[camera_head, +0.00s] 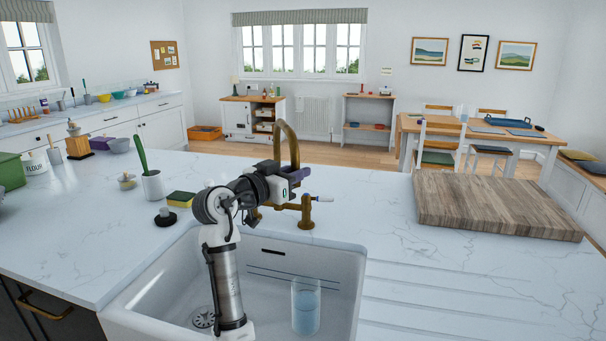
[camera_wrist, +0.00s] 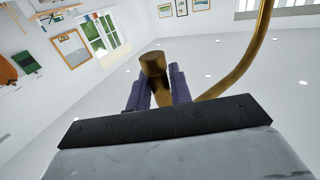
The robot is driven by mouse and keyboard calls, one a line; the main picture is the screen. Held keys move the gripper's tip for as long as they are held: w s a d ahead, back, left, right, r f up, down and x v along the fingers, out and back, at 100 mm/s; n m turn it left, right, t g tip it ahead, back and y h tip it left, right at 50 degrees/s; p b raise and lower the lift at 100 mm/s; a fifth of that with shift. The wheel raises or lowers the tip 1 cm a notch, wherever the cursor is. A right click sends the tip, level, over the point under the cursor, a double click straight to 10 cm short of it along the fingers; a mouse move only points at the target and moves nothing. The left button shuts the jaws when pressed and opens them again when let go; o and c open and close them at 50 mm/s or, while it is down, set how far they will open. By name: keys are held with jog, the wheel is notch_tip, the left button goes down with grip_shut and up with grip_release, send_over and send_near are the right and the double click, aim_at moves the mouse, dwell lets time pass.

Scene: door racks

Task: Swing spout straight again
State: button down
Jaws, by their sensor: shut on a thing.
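The brass tap's spout (camera_head: 285,127) arches up behind my wrist at the back of the sink. My gripper (camera_head: 300,175) is at the spout's near leg, level above the counter. In the wrist view, the purple fingers of my gripper (camera_wrist: 158,90) are shut on the spout's round brass end (camera_wrist: 153,64), one finger on each side. The spout's curved tube (camera_wrist: 250,55) runs off to the right there. My arm hides much of the tap's lower part in the head view. A brass tap body with a white-tipped handle (camera_head: 306,208) shows to the right.
The white sink (camera_head: 345,270) lies below my arm, with a glass (camera_head: 305,308) standing in it. A wooden board (camera_head: 495,205) lies to the right on the counter. A sponge (camera_head: 181,199) and a pot with a green-handled brush (camera_head: 152,184) stand to the left.

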jog(key=a+m+g+h+b, duration=0.1)
jog(key=a+g, duration=0.1)
jog(key=a, duration=1)
jog(key=shift+w+a+r+m+h+b, duration=0.2)
jog(key=shift+w+m+h+b, duration=0.1)
jog(key=shift+w+m+b, duration=0.1)
jog(key=c, duration=1.3)
grip_release()
jog(key=shift+d, duration=0.1)
jog(key=shift+c, duration=0.2)
jog(key=shift+f, duration=0.1)
jog(key=shift+s, duration=0.1)
jog(key=b+v, duration=0.3)
jog(key=v, duration=1)
jog(key=shift+s+a+b, duration=0.15)
jog(key=shift+a+b, duration=0.2)
jog(key=shift+b, duration=0.05)
